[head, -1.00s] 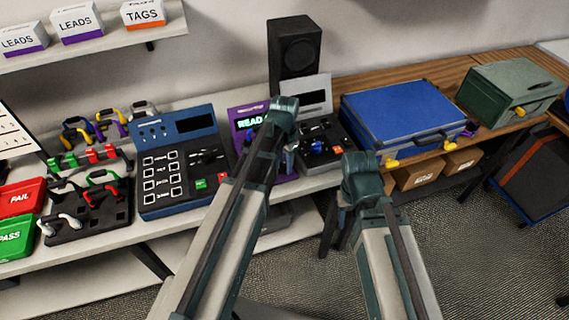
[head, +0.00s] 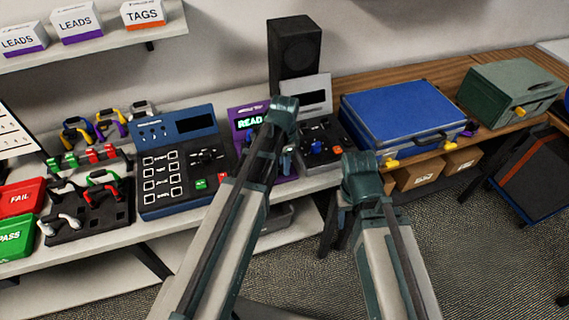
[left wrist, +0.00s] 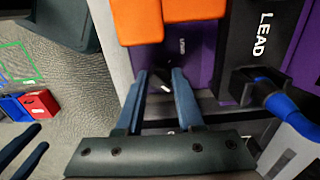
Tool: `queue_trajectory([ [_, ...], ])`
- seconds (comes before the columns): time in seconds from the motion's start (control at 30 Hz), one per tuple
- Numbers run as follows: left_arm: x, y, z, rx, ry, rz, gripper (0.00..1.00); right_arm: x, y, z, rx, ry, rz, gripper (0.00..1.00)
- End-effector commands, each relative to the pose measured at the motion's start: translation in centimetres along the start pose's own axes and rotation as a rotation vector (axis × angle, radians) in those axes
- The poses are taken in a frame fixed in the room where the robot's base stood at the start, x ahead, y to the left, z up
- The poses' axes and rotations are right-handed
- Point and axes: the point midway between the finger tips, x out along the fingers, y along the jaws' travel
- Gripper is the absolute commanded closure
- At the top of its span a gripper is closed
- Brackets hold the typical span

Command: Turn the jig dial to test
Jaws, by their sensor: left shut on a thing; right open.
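The purple jig (head: 246,122) stands on the bench with a lit green display, partly hidden behind my left arm. In the left wrist view, the two blue fingers of my left gripper (left wrist: 162,76) are close together on the jig's purple face. A small dark piece with a white mark, which looks like the dial (left wrist: 161,84), sits between them. Its setting cannot be read. My left gripper (head: 287,161) is mostly hidden by its arm in the head view. My right gripper (left wrist: 38,137) is open and empty, low at the left of the left wrist view.
Orange blocks (left wrist: 140,20) stand close to my left fingers. A blue tester (head: 180,150) is left of the jig, a blue case (head: 400,112) right of it. A black speaker (head: 294,50) stands behind.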

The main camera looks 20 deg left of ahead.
Motion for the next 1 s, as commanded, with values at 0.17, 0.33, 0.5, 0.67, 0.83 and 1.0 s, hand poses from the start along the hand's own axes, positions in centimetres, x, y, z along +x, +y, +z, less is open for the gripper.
queue_trajectory([
  [0.17, 0.01, 0.02, 0.01, 0.003, 0.0, 0.0, 1.0, 0.01, 0.0, 0.0, 0.0, 0.0, 0.0, 0.5],
  [0.33, 0.01, 0.02, 0.01, 0.002, 0.0, 0.0, 0.61, 0.01, 0.0, 0.0, 0.0, 0.0, 0.0, 0.5],
  [0.5, 0.01, 0.02, 0.0, 0.002, 0.0, 0.0, 0.33, 0.01, 0.0, 0.0, 0.0, 0.0, 0.0, 0.5],
  [0.67, 0.0, 0.02, 0.0, 0.001, 0.0, 0.0, 0.33, 0.0, 0.0, 0.0, 0.0, 0.0, 0.0, 0.5],
  [0.83, -0.11, 0.0, 0.0, 0.001, 0.0, 0.0, 0.33, -0.11, 0.01, 0.01, 0.0, 0.0, 0.0, 0.5],
  [1.0, -0.89, 0.0, 0.0, 0.001, 0.0, 0.0, 0.33, -0.88, 0.08, 0.05, 0.0, 0.0, 0.0, 0.5],
])
